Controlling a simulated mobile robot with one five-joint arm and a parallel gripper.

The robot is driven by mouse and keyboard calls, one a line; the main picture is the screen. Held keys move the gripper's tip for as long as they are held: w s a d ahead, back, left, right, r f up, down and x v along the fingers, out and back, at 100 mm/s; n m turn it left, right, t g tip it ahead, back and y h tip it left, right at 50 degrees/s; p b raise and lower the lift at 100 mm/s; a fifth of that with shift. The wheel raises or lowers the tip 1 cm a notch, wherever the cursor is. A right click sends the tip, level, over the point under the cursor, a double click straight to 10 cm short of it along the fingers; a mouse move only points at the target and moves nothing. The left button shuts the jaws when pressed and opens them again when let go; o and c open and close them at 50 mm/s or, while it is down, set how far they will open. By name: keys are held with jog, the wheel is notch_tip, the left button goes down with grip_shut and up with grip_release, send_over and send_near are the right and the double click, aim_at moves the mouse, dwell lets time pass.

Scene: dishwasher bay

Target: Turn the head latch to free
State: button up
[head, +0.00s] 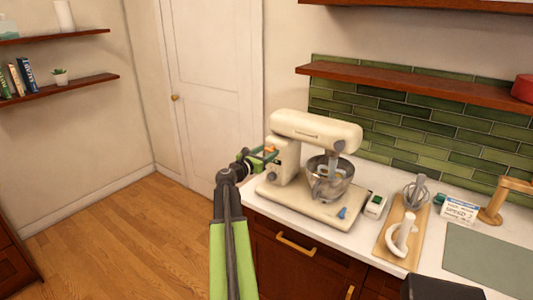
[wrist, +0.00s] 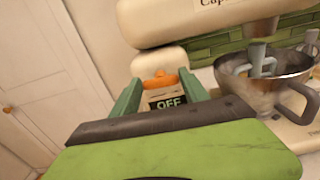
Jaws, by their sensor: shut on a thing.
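The cream stand mixer (head: 312,160) stands on the white counter with its head level over a steel bowl (head: 330,177). The bowl also shows in the wrist view (wrist: 268,85). An orange knob (wrist: 160,78) sits on the mixer's left side, above a plate reading OFF (wrist: 167,103). My gripper (head: 265,155) reaches the mixer's left side. In the wrist view its green fingers (wrist: 160,92) stand on both sides of the orange knob, shut on it. The exact contact is partly hidden. A small blue lever (head: 342,213) is on the mixer's base; which part is the head latch is not marked.
Right of the mixer are a small box with a green display (head: 375,204), a wooden board (head: 402,232) with attachments, a whisk (head: 416,192), a card (head: 458,209) and a wooden stand (head: 505,200). A wooden shelf (head: 420,84) hangs above. Floor on the left is clear.

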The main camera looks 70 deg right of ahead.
jog(key=m, duration=0.4)
jog(key=shift+s, duration=0.1)
jog(key=m, duration=0.4)
jog(key=shift+a+f+m, duration=0.1)
jog(key=shift+m, duration=0.3)
jog(key=m, duration=0.4)
jog(key=shift+s+f+m, duration=0.1)
jog(key=shift+m, duration=0.2)
jog(key=shift+f+m, duration=0.1)
jog(key=shift+m, duration=1.9)
jog(key=o, duration=1.4)
